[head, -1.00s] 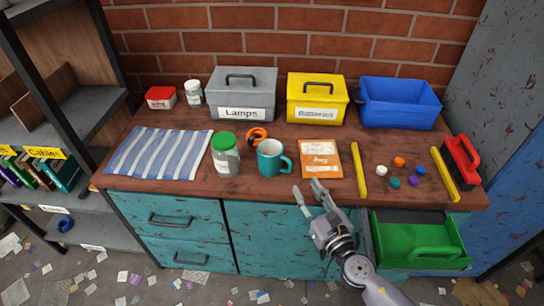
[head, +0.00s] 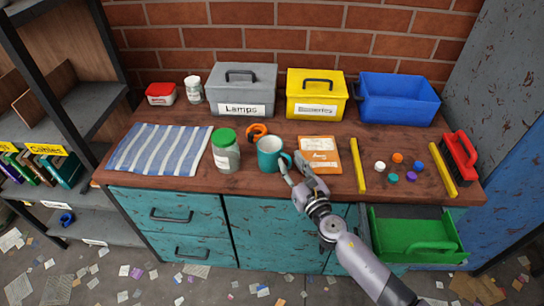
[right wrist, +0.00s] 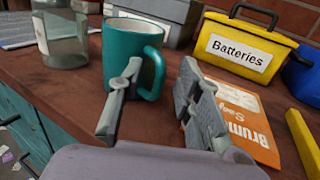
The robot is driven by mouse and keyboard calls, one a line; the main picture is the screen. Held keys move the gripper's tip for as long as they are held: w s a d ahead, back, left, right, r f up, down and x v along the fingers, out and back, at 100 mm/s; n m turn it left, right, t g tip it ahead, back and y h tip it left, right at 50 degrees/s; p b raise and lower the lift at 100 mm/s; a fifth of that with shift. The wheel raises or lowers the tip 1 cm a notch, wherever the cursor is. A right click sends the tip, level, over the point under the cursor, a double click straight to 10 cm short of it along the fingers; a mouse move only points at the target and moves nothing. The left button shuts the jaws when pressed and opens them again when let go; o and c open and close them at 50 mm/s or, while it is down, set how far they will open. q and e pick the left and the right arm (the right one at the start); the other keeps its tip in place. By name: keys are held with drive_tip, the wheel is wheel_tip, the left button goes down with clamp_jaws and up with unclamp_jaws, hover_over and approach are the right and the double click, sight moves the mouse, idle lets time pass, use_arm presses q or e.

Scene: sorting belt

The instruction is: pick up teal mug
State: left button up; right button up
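The teal mug (head: 270,155) stands upright on the wooden bench top, its handle facing right. It also shows in the right wrist view (right wrist: 125,55), with a pale inside. My right gripper (head: 294,166) is open at the mug's handle side. In the right wrist view my right gripper (right wrist: 160,95) has its left finger in front of the mug's handle and its right finger over the orange packet. I cannot tell whether the left finger touches the handle. Nothing is between the fingers but the handle's edge and bare bench. My left gripper is not in view.
A green-lidded jar (head: 226,150) stands left of the mug, and an orange tape roll (head: 257,131) lies behind it. An orange packet (head: 320,155) lies to the right, then a yellow strip (head: 358,165). Grey (head: 242,88) and yellow (head: 317,95) boxes stand behind.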

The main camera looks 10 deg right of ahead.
drive_tip(key=shift+c, duration=0.4)
clamp_jaws()
drive_tip(key=shift+r, duration=0.1)
